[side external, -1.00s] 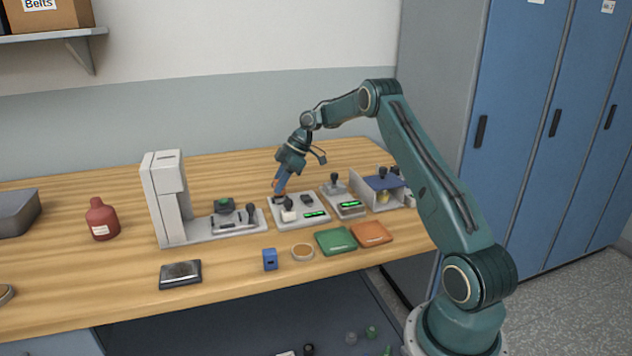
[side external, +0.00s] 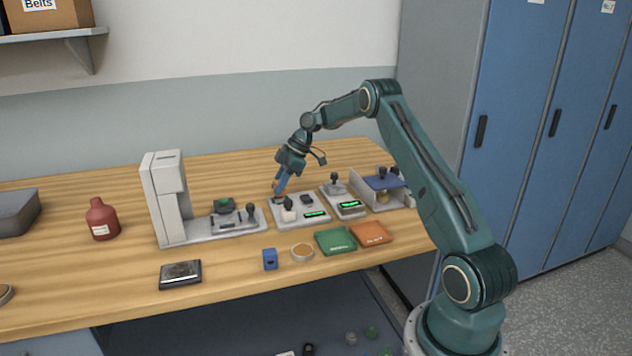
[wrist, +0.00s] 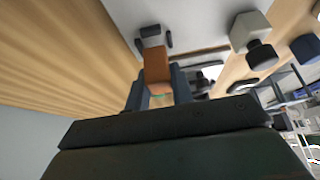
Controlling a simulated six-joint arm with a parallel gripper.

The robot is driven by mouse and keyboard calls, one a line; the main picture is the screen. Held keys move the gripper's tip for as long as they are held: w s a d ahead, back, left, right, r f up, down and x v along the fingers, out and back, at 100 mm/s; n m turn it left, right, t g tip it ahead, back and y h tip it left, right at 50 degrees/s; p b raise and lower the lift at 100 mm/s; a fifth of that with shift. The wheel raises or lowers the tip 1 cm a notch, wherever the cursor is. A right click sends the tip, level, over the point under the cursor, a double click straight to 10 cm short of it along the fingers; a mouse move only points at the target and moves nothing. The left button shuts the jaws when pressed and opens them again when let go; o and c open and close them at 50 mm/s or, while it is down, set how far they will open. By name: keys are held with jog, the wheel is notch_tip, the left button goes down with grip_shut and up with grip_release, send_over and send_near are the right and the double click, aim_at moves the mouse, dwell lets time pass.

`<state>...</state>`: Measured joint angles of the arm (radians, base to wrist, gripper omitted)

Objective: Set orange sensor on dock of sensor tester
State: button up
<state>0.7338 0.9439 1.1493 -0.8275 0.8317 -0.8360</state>
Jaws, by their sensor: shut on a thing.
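The orange sensor (wrist: 157,64) is between the fingers of my gripper (wrist: 158,82) in the wrist view. My gripper is shut on it. The sensor tester (side external: 318,222) is a pale plate with a green display, a dark block and a white block with a black knob. In the side view my gripper (side external: 278,195) is at the tester's far left corner, and the sensor is mostly hidden there. In the wrist view small dark dock pieces (wrist: 151,31) stand around the sensor's far end. I cannot tell whether the sensor touches the plate.
A tall pale press (side external: 165,200) stands left of the tester. Another small device (side external: 347,208) with a green display and a blue-topped stand (side external: 384,183) are to the right.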

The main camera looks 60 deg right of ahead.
jog(key=shift+f, duration=0.9)
dwell(0.4)
jog(key=o, duration=1)
jog(key=shift+o, duration=0.2)
jog(key=shift+r, duration=0.1)
jog(key=v, duration=1.3)
jog(key=shift+s+r, duration=0.15)
jog(key=shift+r, duration=0.1)
jog(key=shift+r, duration=0.1)
